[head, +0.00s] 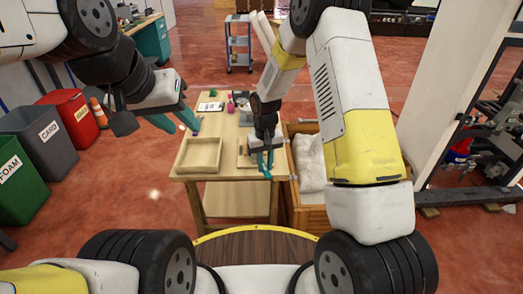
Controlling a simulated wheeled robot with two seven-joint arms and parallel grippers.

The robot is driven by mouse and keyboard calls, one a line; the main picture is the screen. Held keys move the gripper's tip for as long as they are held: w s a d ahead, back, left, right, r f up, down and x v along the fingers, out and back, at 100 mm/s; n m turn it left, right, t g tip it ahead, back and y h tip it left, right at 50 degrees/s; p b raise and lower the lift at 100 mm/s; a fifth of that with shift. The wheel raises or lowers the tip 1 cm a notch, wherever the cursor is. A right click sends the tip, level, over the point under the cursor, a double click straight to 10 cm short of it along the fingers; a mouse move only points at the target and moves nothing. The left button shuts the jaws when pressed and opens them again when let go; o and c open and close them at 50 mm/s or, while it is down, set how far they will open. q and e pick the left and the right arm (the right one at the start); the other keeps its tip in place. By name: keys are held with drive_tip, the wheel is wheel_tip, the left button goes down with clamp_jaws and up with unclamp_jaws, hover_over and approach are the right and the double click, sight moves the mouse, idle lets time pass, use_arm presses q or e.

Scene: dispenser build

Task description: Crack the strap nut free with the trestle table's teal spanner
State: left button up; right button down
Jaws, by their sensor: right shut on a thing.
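The light wooden trestle table (225,198) stands ahead of me. My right gripper (265,168) points down over a shallow wooden tray (243,160) at the table's right front. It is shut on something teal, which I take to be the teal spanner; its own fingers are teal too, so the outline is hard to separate. My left gripper (184,127) is open and empty, in the air over the table's left edge. I cannot make out the strap nut.
A second, empty wooden tray (199,170) lies at the table's left front. A clipboard (210,106) and small items lie at the back. A wooden crate (304,206) with white sacks stands close on the right. Bins and an orange cone (97,112) are left.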

drive_tip(key=shift+w+d+n, duration=0.25)
drive_tip(key=shift+d+n, duration=0.45)
drive_tip(key=shift+d, duration=0.05)
drive_tip(key=shift+w+d+n, duration=0.3)
drive_tip(key=shift+d+n, duration=0.25)
drive_tip(key=shift+n, duration=0.05)
drive_tip(key=shift+r, duration=0.15)
drive_tip(key=shift+r, duration=1.9)
